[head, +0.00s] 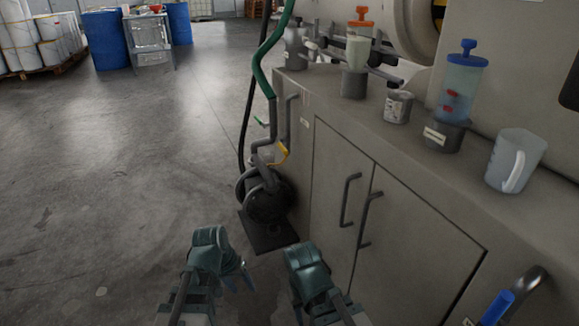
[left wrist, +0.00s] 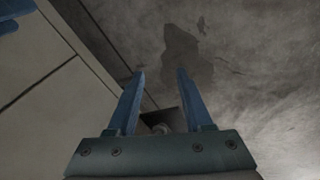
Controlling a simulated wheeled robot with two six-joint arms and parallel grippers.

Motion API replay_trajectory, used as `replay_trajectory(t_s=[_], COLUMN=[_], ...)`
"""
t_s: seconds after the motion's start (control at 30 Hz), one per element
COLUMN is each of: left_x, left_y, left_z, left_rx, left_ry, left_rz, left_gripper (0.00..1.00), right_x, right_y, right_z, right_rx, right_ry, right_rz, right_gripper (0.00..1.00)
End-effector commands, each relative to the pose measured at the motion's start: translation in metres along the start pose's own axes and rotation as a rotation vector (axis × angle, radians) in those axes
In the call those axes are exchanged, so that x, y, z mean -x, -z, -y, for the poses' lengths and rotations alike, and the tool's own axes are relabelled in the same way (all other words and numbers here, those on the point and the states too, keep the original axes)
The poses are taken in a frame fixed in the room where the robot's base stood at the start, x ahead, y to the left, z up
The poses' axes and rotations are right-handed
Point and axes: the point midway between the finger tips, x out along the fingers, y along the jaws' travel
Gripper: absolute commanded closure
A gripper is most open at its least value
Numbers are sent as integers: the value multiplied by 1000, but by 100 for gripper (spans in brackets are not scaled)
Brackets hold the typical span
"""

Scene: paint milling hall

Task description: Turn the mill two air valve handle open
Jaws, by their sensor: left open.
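Two small lever handles show on the pipework at the cabinet's far left corner in the head view: a yellow handle (head: 282,153) and a green handle (head: 261,121). I see no label saying which valve belongs to mill two. A blue bar-like handle (head: 495,307) shows at the bottom right. My left gripper (head: 240,279) is low over the floor, apart from these handles. In the left wrist view its blue fingers (left wrist: 159,75) are spread with nothing between them. My right arm shows at the bottom centre, but its fingers do not.
A dark pump (head: 268,200) stands on the floor by the grey cabinet (head: 340,160). A green hose (head: 262,70) runs down to the pipework. Cups and a white jug (head: 513,160) stand on the cabinet top. The floor to the left is clear; blue drums (head: 104,40) stand far back.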

Motion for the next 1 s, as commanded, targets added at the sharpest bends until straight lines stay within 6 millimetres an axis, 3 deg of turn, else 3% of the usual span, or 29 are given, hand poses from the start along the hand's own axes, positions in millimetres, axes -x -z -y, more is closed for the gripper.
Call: replay_trajectory(t_s=[0.03, 0.17, 0.37, 0.5, 0.7, 0.83, 1.0], left_x=[-23, -25, 9, 56, 124, 152, 167], left_y=[13, 51, 120, 179, 248, 273, 285], left_z=[-3, -33, -81, -104, -102, -92, -84], left_rx=[19, 73, 183, 306, 503, 595, 651], left_ry=[-61, -266, -605, -884, -1223, -1356, -1430], left_rz=[-27, -115, -259, -378, -512, -558, -581], left_gripper=[49, 49, 49, 49, 49, 49, 49], right_x=[-24, -35, -36, -35, -35, -35, -35], right_y=[1, 2, 2, 2, 2, 2, 2], right_z=[2, 3, 4, 3, 3, 3, 3], right_rx=[0, 0, 0, 0, 0, 0, 0], right_ry=[0, 0, 0, 0, 0, 0, 0], right_rz=[0, -1, -1, -1, -1, -1, -1], right_gripper=[50, 50, 50, 50, 50, 50, 50])
